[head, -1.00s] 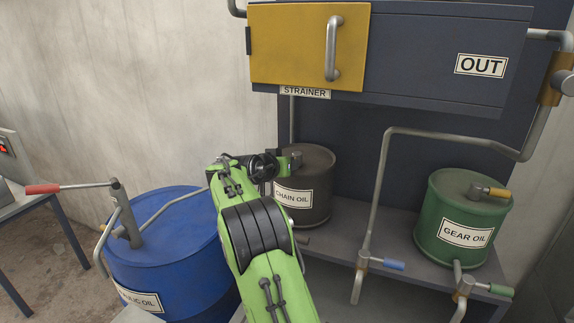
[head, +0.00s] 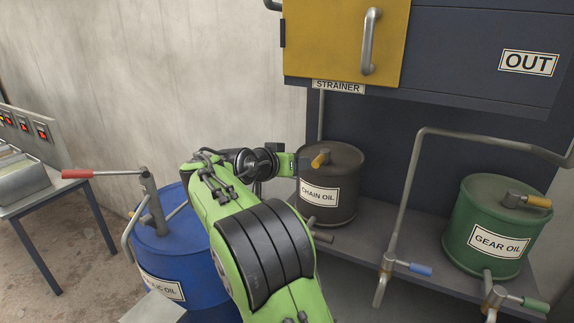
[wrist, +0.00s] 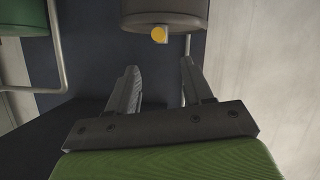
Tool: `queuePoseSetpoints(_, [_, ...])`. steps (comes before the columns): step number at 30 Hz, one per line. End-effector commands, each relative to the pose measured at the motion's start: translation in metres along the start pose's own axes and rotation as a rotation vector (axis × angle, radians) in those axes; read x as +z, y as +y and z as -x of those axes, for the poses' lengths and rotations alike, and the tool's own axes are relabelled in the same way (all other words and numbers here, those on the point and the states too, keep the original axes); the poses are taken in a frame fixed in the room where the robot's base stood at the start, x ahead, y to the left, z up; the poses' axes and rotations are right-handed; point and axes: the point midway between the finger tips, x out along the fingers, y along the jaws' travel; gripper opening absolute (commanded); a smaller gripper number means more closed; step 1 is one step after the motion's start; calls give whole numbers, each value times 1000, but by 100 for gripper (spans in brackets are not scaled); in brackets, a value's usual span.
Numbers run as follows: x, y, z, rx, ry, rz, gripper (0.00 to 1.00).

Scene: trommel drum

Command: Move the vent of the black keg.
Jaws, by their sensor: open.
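The black keg (head: 345,208), labelled CHAIN OIL, stands upright on the shelf under the strainer. Its vent has a yellow handle (head: 321,157) on the lid; the rest of the vent is partly hidden behind my gripper. In the wrist view the keg (wrist: 165,12) appears upside down at the top, with the round yellow handle end (wrist: 159,34) facing me. My gripper (wrist: 161,68) is open and empty. The yellow end lies beyond the fingertips, roughly in line with the gap between them, with no contact visible. In the head view my gripper is just left of the vent.
A green GEAR OIL keg (head: 487,223) with its own yellow-tipped vent stands to the right. A bent pipe and a blue-handled tap (head: 412,266) lie between. A blue drum (head: 172,240) with a red-handled pump is at left. The strainer cabinet (head: 450,60) overhangs the kegs.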

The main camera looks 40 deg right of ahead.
Motion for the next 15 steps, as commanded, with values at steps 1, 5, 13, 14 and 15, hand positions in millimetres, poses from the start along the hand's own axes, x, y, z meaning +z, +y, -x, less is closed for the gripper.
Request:
queuePoseSetpoints(1, [-1,-1,12,-3,2,0,51])
queuePoseSetpoints(5, [0,0,28,-2,0,0,51])
queuePoseSetpoints(13, [0,0,32,2,0,0,51])
queuePoseSetpoints(14, [0,0,32,2,0,0,51])
queuePoseSetpoints(15, [0,0,32,2,0,0,51])
